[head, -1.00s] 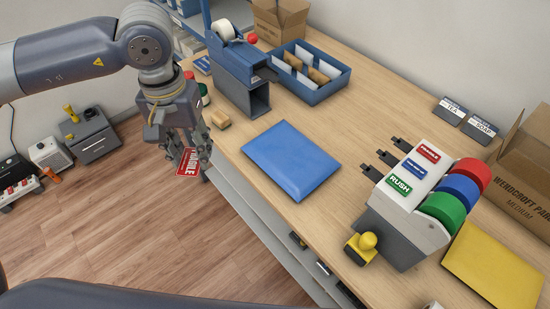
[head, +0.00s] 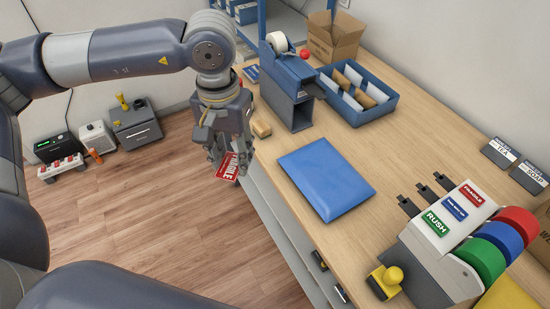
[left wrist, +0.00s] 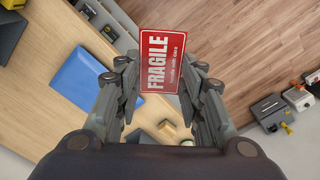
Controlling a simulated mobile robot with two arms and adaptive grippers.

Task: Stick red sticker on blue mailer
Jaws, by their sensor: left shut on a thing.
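My left gripper (head: 226,165) is shut on the red sticker (head: 229,167), which has white FRAGILE lettering. It holds the sticker off the counter's front edge, above the floor. In the left wrist view the sticker (left wrist: 163,61) stands between the fingertips (left wrist: 160,75), its printed face to the camera. The blue mailer (head: 326,180) lies flat on the counter, to the right of the gripper and apart from it. It also shows in the left wrist view (left wrist: 84,83), left of the fingers. Its top looks bare. My right gripper is not in view.
A label dispenser (head: 440,235) with red, blue and green rolls stands right of the mailer. A tape dispenser (head: 289,80), a blue tray (head: 357,117) and a small wooden block (head: 261,129) lie behind. Counter around the mailer is clear.

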